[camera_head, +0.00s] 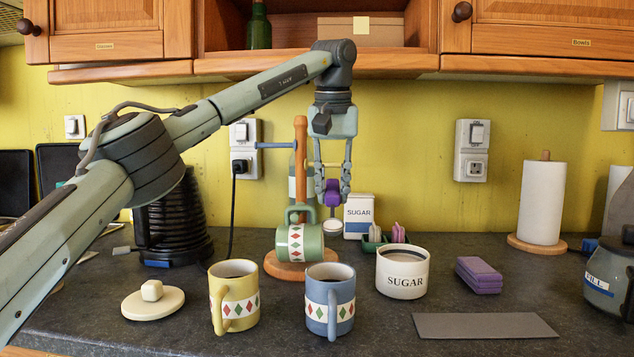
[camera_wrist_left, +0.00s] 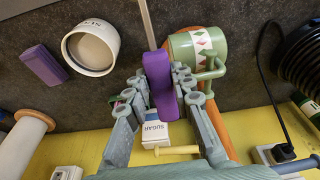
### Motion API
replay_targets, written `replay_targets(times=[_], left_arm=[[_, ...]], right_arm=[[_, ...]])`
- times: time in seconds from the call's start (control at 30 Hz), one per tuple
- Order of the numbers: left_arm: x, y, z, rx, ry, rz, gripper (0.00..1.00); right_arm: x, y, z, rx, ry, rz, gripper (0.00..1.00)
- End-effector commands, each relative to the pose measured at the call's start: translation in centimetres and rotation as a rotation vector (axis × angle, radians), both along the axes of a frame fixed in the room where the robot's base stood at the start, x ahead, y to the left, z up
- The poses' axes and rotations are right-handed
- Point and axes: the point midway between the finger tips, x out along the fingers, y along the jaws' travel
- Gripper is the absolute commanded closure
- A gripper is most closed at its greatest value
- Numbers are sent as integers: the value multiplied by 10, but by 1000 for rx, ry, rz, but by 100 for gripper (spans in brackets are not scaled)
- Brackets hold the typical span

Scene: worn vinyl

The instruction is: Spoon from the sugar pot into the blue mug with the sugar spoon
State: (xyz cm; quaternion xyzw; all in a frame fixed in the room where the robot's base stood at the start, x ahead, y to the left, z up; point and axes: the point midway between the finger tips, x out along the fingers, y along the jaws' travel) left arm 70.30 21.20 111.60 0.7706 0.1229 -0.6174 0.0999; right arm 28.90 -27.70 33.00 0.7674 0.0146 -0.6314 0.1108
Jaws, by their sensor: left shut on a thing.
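My left gripper (camera_head: 332,190) is shut on the purple handle of the sugar spoon (camera_head: 331,198), holding it upright above the counter behind the mugs. The handle (camera_wrist_left: 159,78) also shows between the fingers in the left wrist view, with a thin pale shaft beyond it. The white sugar pot (camera_head: 402,283) stands uncovered, to the right of and nearer than the gripper; it also shows in the left wrist view (camera_wrist_left: 90,48). The blue mug (camera_head: 340,310) stands upright in front, left of the pot, with dark contents. My right gripper is not in view.
A green mug (camera_head: 293,243) hangs on a wooden mug tree (camera_head: 300,150) beside the gripper. A yellow mug (camera_head: 222,300), pale lid (camera_head: 152,305), purple block (camera_head: 479,278), sugar packet (camera_head: 358,220) and grey mat (camera_head: 490,326) are around. A kettle stands far left; cupboards hang above.

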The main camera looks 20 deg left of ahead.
Motion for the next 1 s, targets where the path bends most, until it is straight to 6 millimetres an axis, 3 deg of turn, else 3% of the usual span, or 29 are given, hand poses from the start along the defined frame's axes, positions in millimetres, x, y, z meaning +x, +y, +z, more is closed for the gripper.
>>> replay_targets(times=[0.27,0.57,0.9,1.0], left_arm=[[2,-2,-13,3,-2,-42,100],[2,-2,-42,3,-2,-40,100],[-17,-7,-15,90,-282,-41,100],[-16,-7,-16,87,-277,-36,100]], right_arm=[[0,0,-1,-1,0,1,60],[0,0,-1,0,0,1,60],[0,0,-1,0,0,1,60],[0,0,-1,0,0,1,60]])
